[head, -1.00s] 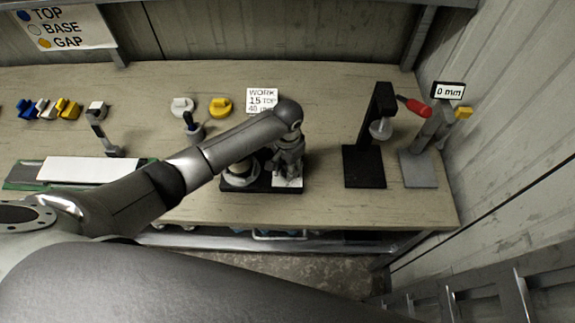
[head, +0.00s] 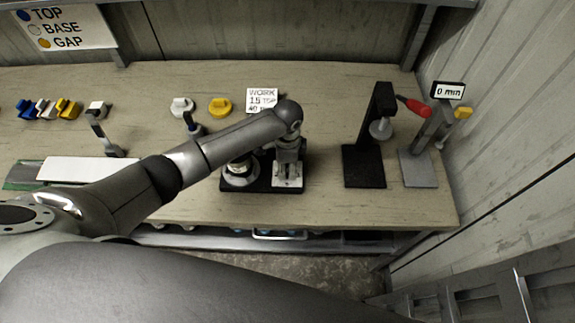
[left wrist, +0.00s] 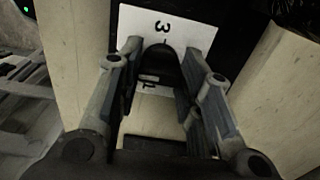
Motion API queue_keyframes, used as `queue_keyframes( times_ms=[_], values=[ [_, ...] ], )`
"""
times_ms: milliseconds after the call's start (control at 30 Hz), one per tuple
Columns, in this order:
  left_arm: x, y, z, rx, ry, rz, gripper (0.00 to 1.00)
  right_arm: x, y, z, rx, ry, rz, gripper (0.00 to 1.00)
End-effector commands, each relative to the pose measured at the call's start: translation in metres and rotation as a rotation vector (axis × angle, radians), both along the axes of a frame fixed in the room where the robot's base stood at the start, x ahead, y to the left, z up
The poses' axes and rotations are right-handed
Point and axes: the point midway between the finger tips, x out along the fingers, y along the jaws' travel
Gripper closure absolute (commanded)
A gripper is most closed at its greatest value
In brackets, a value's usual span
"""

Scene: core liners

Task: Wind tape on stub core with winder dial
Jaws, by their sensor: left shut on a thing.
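The winder has a black base (head: 262,187) near the front edge of the bench. A pale round core or spool (head: 238,176) stands on its left part, partly hidden by my arm. On its right part is a white dial plate (head: 290,185), which also shows in the left wrist view with numbers on it (left wrist: 190,30). My left gripper (head: 287,176) points down over this plate. In the left wrist view its fingers (left wrist: 160,80) are shut on the dark dial knob (left wrist: 161,62). My right gripper is not in view.
A white piece (head: 182,105) and a yellow piece (head: 220,106) stand behind my arm by the work card (head: 262,100). Coloured pieces (head: 67,107) lie far left.

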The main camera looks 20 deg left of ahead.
Motion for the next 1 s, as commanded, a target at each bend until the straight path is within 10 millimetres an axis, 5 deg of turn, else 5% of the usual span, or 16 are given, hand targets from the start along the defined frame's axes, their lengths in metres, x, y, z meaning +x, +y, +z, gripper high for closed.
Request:
queue_keyframes(
  times_ms=[667,700,867,1000],
  values=[
    [0.0016,0.0004,0.0014,0.000,-0.003,-0.063,0.90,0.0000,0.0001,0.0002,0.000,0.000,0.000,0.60],
    [0.0016,0.0004,0.0014,0.000,-0.004,-0.063,0.64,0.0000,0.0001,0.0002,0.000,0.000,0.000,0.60],
    [0.0012,0.0003,0.0011,0.000,-0.003,-0.063,0.45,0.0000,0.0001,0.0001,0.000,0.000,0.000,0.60],
    [0.0007,0.0002,0.0006,0.001,-0.002,-0.063,0.45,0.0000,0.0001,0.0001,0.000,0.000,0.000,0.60]
  ],
)
